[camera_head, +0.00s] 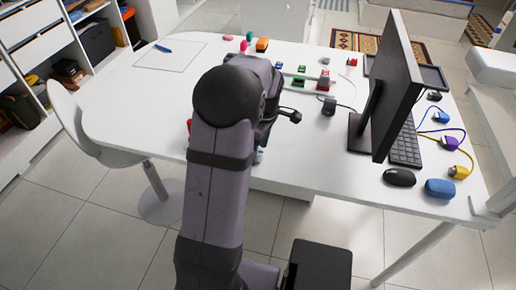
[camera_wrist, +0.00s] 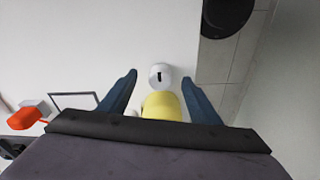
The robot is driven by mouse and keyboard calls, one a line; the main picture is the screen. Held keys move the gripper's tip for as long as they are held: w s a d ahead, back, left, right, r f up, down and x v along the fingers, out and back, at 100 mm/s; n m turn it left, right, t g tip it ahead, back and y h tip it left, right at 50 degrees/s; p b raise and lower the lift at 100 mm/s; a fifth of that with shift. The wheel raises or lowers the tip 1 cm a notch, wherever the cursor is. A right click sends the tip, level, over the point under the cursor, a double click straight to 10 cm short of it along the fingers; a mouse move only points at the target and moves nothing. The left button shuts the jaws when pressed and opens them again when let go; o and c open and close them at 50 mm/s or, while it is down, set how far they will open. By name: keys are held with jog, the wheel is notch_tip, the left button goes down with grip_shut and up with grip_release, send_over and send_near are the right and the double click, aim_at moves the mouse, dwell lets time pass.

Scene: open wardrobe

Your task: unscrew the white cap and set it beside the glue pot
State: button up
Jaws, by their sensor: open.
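In the wrist view a white cap-like piece (camera_wrist: 160,78) with a dark mark on it shows between my fingertips. A yellow rounded body (camera_wrist: 162,106), perhaps the glue pot, shows just below it in the picture, nearer the gripper. The two touch or overlap in this view; I cannot tell whether the white piece sits on the yellow body or beside it. My gripper (camera_wrist: 160,75) is open, one blue finger on each side with gaps to both. In the head view my arm hides the pot, the cap and most of the gripper.
The white table (camera_head: 130,110) has free room at left. The monitor (camera_head: 398,85), keyboard (camera_head: 405,146) and black mouse (camera_head: 399,177) stand at right. Small coloured items and a dark block (camera_head: 328,105) lie beyond my arm. An orange-red object (camera_wrist: 24,117) shows left in the wrist view.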

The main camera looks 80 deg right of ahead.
jog(key=shift+s+a+r+p, duration=0.1)
jog(key=shift+s+r+p, duration=0.05)
jog(key=shift+r+p, duration=1)
jog(key=shift+s+d+r+p, duration=0.1)
jog(key=shift+s+r+p, duration=0.1)
jog(key=shift+r+p, duration=1)
jog(key=shift+s+a+r+p, duration=0.15)
jog(key=shift+r+p, duration=0.55)
jog(key=shift+r, duration=0.9)
